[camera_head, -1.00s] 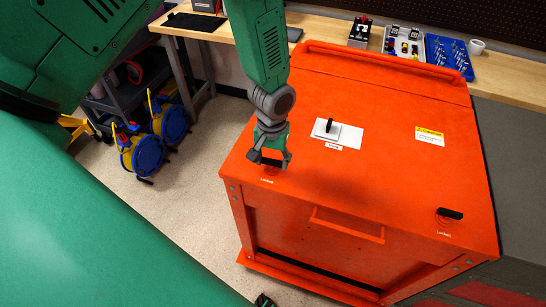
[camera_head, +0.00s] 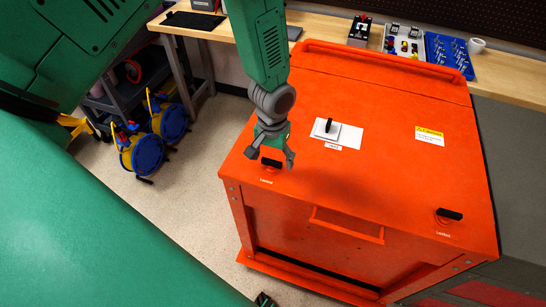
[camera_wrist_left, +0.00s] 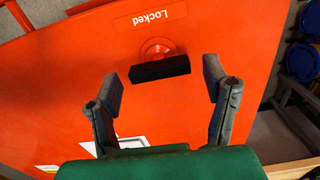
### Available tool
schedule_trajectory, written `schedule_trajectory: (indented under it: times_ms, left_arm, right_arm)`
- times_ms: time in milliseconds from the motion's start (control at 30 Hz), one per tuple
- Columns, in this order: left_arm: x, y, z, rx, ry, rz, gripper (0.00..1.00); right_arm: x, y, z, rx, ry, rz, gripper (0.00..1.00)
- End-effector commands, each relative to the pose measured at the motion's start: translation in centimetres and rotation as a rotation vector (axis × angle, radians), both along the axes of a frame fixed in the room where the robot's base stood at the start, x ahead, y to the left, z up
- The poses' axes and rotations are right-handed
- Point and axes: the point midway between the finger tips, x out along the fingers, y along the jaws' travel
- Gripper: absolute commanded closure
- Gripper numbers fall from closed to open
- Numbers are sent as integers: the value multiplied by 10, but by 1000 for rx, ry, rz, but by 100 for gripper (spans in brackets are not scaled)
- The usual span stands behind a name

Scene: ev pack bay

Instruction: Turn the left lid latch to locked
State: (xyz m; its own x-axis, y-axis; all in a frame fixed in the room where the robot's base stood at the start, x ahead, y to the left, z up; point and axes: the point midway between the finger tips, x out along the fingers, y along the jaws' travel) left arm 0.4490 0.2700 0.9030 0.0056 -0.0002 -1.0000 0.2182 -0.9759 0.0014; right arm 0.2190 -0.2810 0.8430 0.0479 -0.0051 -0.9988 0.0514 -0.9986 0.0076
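The left lid latch (camera_head: 271,163) is a black bar handle on a round orange hub, near the front left corner of the orange lid (camera_head: 370,110). My left gripper (camera_head: 270,157) is open and empty over the latch. In the wrist view its fingertips (camera_wrist_left: 162,80) stand to either side of the bar, with gaps. My right gripper is not in view.
A second black latch (camera_head: 450,214) with a "Locked" label is at the lid's front right. A black knob on a white plate (camera_head: 326,128) stands mid-lid. A bench with trays (camera_head: 405,42) runs behind. Blue and yellow reels (camera_head: 147,152) stand on the floor at left.

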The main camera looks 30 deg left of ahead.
Motion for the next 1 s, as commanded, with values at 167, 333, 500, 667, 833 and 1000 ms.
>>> schedule_trajectory:
  times_ms: [167, 333, 500, 667, 833, 1000]
  left_arm:
    - [-2, 0, 2, 0, 3, 0, 31]
    - [-1, 0, 22, 0, 2, 2, 31]
    - [0, 0, 58, -1, 0, 0, 31]
    - [1, 0, 90, -1, 0, 1, 31]
    - [2, 1, 111, -1, 3, 0, 31]
    - [2, 1, 117, -1, 5, 0, 31]
  right_arm:
    - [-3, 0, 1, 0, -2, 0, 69]
    - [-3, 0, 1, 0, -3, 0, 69]
    - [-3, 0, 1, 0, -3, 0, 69]
    - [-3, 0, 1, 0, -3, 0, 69]
    - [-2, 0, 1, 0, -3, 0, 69]
    - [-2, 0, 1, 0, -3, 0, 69]
